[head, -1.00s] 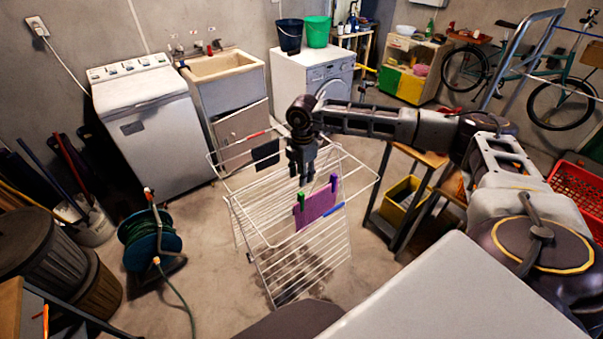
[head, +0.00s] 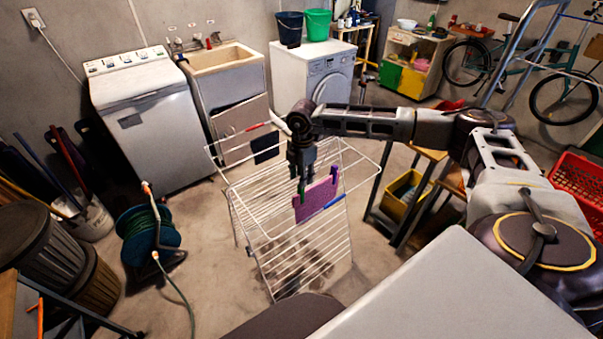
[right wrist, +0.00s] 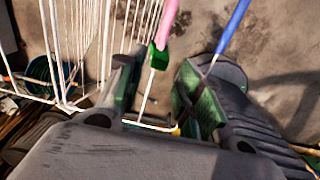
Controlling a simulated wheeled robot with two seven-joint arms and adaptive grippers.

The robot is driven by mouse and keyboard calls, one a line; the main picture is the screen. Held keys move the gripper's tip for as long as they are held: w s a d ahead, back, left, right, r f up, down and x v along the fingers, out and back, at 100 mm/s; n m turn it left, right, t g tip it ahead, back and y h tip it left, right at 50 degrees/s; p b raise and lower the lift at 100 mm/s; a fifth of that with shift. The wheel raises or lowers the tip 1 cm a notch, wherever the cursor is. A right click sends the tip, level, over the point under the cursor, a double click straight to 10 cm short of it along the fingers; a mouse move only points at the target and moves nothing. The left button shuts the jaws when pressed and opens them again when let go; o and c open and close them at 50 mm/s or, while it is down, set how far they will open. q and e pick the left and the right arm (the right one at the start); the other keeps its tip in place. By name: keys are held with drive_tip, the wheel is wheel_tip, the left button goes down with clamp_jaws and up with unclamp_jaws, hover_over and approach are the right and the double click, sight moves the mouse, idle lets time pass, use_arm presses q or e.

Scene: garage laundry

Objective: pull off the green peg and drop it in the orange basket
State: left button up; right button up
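The green peg (head: 301,191) grips the top left corner of a pink-purple cloth (head: 316,203) hanging on the white drying rack (head: 258,215). My right gripper (head: 301,180) points down right at the peg and partly hides it. In the right wrist view, the gripper (right wrist: 160,90) is open, and the green peg (right wrist: 158,57) shows in the gap between its fingers, toward the fingertips. I cannot tell whether a finger touches it. A red basket (head: 577,183) with openwork sides stands at the right edge; no clearly orange basket shows. My left gripper is out of view.
A purple peg (head: 334,174) holds the cloth's other corner. A blue bar (head: 334,203) and a dark cloth (head: 266,148) are on the rack. A wooden bench with a yellow crate (head: 404,188) stands to its right. A hose reel (head: 148,237) stands left on open floor.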

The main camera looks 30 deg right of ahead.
drive_tip(key=shift+f+b, duration=1.4)
drive_tip(key=shift+f, duration=1.3)
drive_tip(key=shift+w+f+b, duration=0.1)
drive_tip(key=shift+f+b, duration=0.05)
drive_tip(key=shift+b, duration=0.2)
clamp_jaws()
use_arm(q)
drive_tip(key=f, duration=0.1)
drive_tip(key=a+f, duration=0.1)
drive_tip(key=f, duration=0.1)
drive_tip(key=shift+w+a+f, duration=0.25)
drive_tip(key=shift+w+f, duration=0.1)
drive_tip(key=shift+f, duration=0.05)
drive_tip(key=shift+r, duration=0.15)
use_arm(e)
drive_tip(key=shift+r, duration=0.2)
use_arm(q)
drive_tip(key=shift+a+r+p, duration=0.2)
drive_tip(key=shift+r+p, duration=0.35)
drive_tip(key=shift+p, duration=0.1)
use_arm(e)
drive_tip(key=shift+r, duration=0.9)
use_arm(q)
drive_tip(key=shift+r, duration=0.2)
use_arm(e)
drive_tip(key=shift+r, duration=0.35)
